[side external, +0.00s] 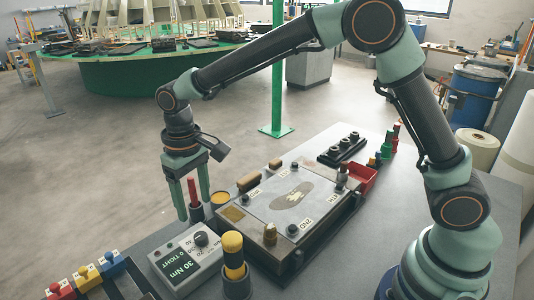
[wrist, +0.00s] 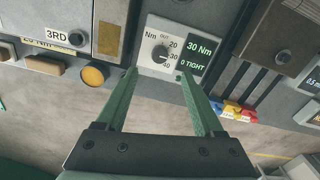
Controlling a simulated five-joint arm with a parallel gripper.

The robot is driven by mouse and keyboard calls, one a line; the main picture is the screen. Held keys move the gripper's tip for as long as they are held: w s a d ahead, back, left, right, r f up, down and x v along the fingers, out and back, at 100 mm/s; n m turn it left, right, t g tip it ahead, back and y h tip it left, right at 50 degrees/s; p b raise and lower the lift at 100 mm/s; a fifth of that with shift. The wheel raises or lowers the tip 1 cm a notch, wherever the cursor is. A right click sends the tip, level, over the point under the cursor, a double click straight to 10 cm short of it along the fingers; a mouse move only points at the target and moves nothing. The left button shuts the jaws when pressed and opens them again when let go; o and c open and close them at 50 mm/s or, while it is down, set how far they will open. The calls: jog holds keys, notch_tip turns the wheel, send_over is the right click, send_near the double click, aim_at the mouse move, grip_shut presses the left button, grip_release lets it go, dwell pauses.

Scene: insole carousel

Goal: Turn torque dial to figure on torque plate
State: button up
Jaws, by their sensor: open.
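The torque box (side external: 186,262) is pale, with a black dial (side external: 201,240) on top and a dark green display (side external: 181,270) reading 30 Nm and 0 TIGHT. In the wrist view the dial (wrist: 160,53) is round, with 20, 30 and 40 marked beside it. Its exact pointing is too small to tell. A yellowish torque plate (wrist: 36,42), partly cut off, seems to read 25 Nm, below the 3RD label. My gripper (side external: 195,209) is open and empty, pointing down above the box. In the wrist view its fingertips (wrist: 158,74) are either side of the dial's line, apart from it.
A fixture (side external: 262,210) with an insole shape and numbered bolts stands right of the box. A red-handled tool (side external: 193,190) stands behind my fingers, and a yellow-topped one (side external: 233,255) stands close right of the box. Red, yellow and blue blocks (side external: 85,275) lie at left.

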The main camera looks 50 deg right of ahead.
aim_at(201, 236)
notch_tip(201, 236, down, 9)
jog(key=shift+f, duration=0.2)
dwell(0.3)
grip_shut()
